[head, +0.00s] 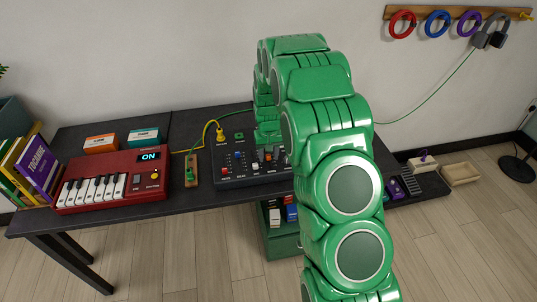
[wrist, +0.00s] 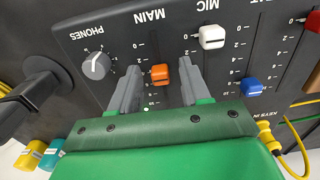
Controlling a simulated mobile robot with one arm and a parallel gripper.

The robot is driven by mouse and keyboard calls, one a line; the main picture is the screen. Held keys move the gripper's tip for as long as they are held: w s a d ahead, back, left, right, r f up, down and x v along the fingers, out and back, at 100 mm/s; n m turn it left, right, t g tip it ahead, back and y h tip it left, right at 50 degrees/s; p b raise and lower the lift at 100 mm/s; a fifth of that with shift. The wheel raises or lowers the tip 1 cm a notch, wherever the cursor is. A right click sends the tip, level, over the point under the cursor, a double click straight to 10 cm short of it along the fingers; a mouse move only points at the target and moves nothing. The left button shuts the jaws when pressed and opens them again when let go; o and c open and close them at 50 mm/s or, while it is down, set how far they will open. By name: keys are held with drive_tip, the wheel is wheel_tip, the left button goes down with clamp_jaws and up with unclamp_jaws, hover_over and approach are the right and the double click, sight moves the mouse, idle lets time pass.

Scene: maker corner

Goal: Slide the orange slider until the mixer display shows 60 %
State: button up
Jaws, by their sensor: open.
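The orange slider (wrist: 160,74) shows in the wrist view on the dark mixer panel (wrist: 115,42), in the track under the MAIN label. It sits around the middle of its scale; the exact mark is too small to read. My gripper (wrist: 160,83) is open, with one grey finger on each side of the slider. Small gaps show between the fingers and the slider. In the head view the mixer (head: 232,182) stands on the dark table, its right part hidden by my arm. I cannot see a mixer display reading in either view.
A white slider (wrist: 212,37) and a blue slider (wrist: 252,87) are right of my gripper. A PHONES knob (wrist: 95,66) is to its left. A red keyboard (head: 115,185) with an ON display stands left of the mixer. A yellow cable (head: 207,132) runs behind.

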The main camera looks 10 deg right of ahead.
drive_tip(key=shift+c, duration=0.2)
clamp_jaws()
drive_tip(key=shift+w, duration=1.7)
drive_tip(key=shift+o, duration=0.2)
unclamp_jaws()
